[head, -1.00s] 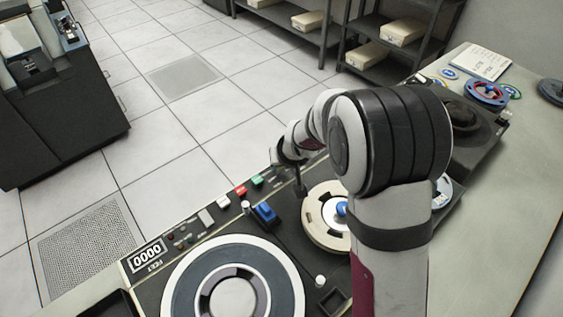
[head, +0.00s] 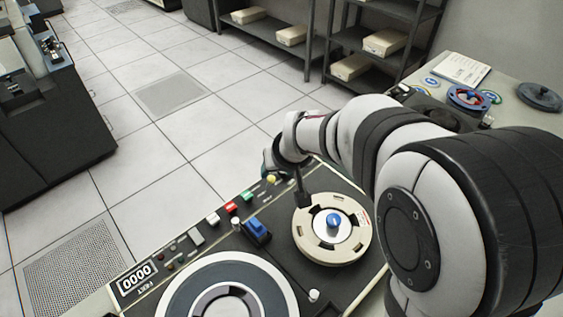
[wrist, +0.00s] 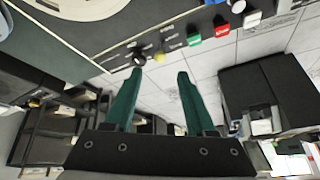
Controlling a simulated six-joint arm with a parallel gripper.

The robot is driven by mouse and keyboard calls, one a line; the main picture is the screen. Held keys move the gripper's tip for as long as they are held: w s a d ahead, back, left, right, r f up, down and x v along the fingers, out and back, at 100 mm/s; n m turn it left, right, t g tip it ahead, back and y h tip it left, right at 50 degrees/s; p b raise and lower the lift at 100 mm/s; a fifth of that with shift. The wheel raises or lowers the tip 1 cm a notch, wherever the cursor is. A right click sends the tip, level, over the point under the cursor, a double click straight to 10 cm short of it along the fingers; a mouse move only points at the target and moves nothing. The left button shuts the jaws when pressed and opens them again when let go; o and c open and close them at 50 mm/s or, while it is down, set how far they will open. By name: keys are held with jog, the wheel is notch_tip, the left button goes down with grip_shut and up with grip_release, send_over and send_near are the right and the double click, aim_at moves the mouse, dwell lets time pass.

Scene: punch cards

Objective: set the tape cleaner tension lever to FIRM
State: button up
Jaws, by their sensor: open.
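I cannot single out the tension lever for certain. In the wrist view, a small black knob (wrist: 139,58) stands on the deck's edge panel beside a yellow button (wrist: 159,57), with small unreadable labels nearby. My gripper (wrist: 160,72) is open and empty, its two teal fingers apart. The left fingertip appears close to the black knob; I cannot tell whether they touch. In the head view, my gripper (head: 268,163) is at the deck's far edge beyond the yellow button (head: 271,179), partly hidden by my wrist.
The tape deck (head: 190,252) carries a cream reel (head: 308,248), a large grey-white reel (head: 180,290), a blue switch (head: 257,230), and red (head: 230,208) and green (head: 247,196) buttons. Floor tiles lie open beyond. Shelves (head: 330,75) stand at the back.

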jog(key=v, duration=0.6)
jog(key=s+d+m+g, duration=0.1)
jog(key=s+d+m, duration=0.1)
jog(key=s, duration=0.7)
jog(key=s+d+f+m+g, duration=0.1)
jog(key=s+d+m+g, duration=0.1)
jog(key=s, duration=0.7)
jog(key=s+d+f+m+g, duration=0.1)
jog(key=s+d+m, duration=0.3)
jog(key=s, duration=0.4)
jog(key=shift+s+f+g+h, duration=0.15)
jog(key=shift+s+g+h, duration=0.2)
jog(key=shift+g, duration=0.35)
jog(key=shift+c, duration=0.2)
